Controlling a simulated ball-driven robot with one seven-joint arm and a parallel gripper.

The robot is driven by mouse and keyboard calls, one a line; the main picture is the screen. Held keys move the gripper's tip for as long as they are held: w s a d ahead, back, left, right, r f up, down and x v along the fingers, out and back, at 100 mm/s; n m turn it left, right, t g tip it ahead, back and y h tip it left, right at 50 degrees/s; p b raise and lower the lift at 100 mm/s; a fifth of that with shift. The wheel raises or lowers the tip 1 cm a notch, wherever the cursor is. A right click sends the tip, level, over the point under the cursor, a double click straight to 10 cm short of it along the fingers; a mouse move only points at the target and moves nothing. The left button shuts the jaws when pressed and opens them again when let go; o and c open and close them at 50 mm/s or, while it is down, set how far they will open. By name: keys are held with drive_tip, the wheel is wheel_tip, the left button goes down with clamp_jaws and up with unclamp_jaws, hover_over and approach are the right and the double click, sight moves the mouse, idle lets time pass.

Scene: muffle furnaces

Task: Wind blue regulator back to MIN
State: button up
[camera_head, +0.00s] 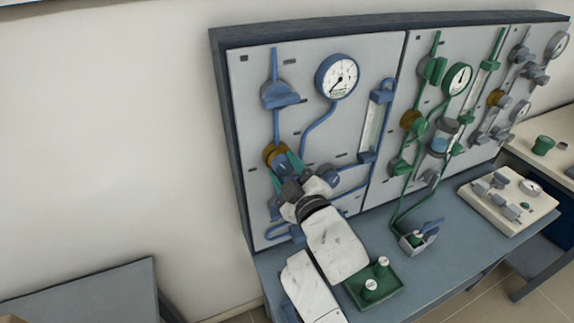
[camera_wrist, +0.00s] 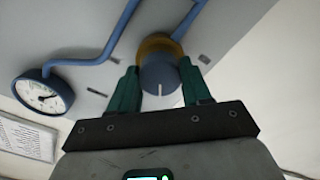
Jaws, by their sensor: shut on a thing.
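The blue regulator has a brass-coloured body (camera_head: 273,152) on the blue line at the left of the panel. Its blue knob (camera_wrist: 158,76) shows in the wrist view, with a white mark pointing toward the bottom of the picture. My gripper (camera_wrist: 159,68) has one green finger on each side of the knob and is shut on it. In the head view my gripper (camera_head: 286,170) reaches the regulator from below and partly covers it. The blue line's round gauge (camera_head: 337,77) stands up and right of it, also in the wrist view (camera_wrist: 44,96). No MIN lettering is legible.
A blue valve (camera_head: 280,95) sits above the regulator, and a flow tube (camera_head: 371,125) to its right. Green fittings (camera_head: 410,120) fill the middle panel. Below, a green tray (camera_head: 388,290) with small weights stands on the bench near my arm.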

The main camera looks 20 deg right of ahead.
drive_tip(key=n+p, duration=0.3)
drive_tip(key=n, duration=0.3)
drive_tip(key=shift+r+n+p, duration=0.1)
drive_tip(key=shift+n+p, duration=0.2)
drive_tip(key=n, duration=0.4)
drive_tip(key=shift+n+p, duration=0.4)
drive_tip(key=o, duration=1.1)
drive_tip(key=shift+c, duration=0.2)
drive_tip(key=shift+s, duration=0.15)
drive_tip(key=s+b, duration=0.2)
drive_tip(key=s, duration=0.8)
drive_tip(key=shift+s, duration=0.3)
